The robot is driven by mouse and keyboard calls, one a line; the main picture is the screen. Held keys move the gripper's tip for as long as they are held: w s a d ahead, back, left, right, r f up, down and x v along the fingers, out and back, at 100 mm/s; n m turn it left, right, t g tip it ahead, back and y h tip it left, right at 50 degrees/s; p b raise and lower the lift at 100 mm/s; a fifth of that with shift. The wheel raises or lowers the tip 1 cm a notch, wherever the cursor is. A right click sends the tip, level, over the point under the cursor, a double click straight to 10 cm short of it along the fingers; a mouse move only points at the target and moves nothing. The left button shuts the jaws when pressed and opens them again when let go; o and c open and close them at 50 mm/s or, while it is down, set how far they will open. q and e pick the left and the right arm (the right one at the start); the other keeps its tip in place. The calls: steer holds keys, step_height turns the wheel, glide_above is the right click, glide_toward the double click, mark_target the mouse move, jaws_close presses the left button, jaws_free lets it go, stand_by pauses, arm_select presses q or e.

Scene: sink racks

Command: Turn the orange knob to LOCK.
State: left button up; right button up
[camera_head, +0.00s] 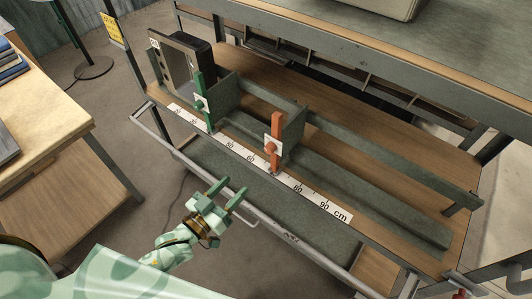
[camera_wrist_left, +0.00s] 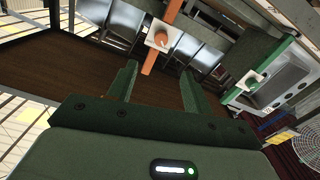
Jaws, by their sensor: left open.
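The orange knob (camera_head: 270,148) sits on a small white plate on an upright orange post beside the scale. Any lettering on the plate is too small to read. The knob also shows in the left wrist view (camera_wrist_left: 161,39), ahead of and above the fingers. My left gripper (camera_head: 230,191) is open and empty, in front of the rack and apart from the knob. In the wrist view the fingers (camera_wrist_left: 157,76) stand spread with nothing between them. My right gripper is not in view.
A green knob (camera_head: 200,105) on a green post stands left of the orange one. A centimetre scale (camera_head: 312,196) runs along the rack's front. A metal rail (camera_head: 205,176) crosses in front. A dark box (camera_head: 180,62) stands at the left end.

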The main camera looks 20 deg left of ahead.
mark_target(267, 151)
arm_select(q)
steer(key=b+x, duration=0.1)
steer(key=x, duration=0.5)
steer(key=b+x, duration=0.1)
steer(key=x, duration=0.6)
steer(key=shift+w+f, duration=0.1)
steer(key=shift+f, duration=0.1)
steer(key=shift+w+d+b, duration=0.15)
steer(key=shift+w+b, duration=0.15)
steer(key=shift+w, duration=0.25)
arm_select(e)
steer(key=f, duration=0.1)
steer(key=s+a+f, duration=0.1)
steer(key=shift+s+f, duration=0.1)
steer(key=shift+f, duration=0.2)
arm_select(q)
steer(key=c, duration=1)
steer(key=shift+o, duration=0.2)
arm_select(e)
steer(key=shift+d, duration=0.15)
